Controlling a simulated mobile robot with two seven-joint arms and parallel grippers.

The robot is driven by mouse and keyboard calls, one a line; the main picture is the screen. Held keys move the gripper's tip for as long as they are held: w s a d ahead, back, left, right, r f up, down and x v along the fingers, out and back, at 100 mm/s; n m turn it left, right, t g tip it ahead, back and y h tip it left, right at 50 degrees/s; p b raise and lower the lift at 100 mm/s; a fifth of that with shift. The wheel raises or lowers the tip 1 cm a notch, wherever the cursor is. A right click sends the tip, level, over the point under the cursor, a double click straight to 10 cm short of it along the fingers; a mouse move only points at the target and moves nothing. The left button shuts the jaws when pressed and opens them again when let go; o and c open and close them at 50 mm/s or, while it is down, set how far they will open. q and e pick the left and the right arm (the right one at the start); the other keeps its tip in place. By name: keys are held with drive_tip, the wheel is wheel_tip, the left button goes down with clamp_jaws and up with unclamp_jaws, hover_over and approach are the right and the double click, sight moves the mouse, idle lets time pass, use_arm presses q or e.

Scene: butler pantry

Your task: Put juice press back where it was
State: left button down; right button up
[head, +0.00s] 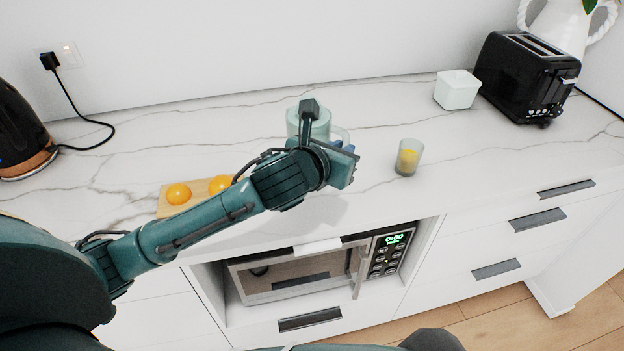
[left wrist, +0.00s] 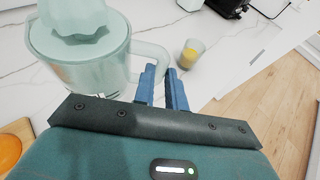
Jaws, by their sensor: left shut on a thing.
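The juice press (head: 309,117) is a pale green, see-through jug with a ridged cone on top. In the head view it is partly hidden behind my left arm. The left wrist view shows its cone and jug (left wrist: 85,45) at upper left, upright, with the handle reaching right. My left gripper (head: 347,152) is at the handle side, and its blue fingers (left wrist: 164,78) are shut on the handle. Whether the press touches the counter is hard to tell. My right gripper is not in view.
A glass of orange juice (head: 408,158) stands right of the press. A wooden board (head: 172,208) with oranges lies to the left. A white box (head: 456,90) and a black toaster (head: 527,78) stand at back right, a kettle (head: 20,135) at far left. A microwave (head: 315,270) sits below the counter.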

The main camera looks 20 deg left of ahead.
use_arm(q)
drive_tip(key=f, duration=0.6)
drive_tip(key=f+b, duration=0.1)
drive_tip(key=f, duration=0.2)
drive_tip(key=shift+w+d+f, duration=0.15)
drive_tip(key=shift+w+f, duration=0.05)
drive_tip(key=shift+w, duration=0.1)
drive_tip(key=c, duration=1.9)
unclamp_jaws()
drive_tip(key=shift+f, duration=0.2)
drive_tip(key=o, duration=0.5)
drive_tip(key=shift+c, duration=0.2)
drive_tip(key=shift+r, duration=0.1)
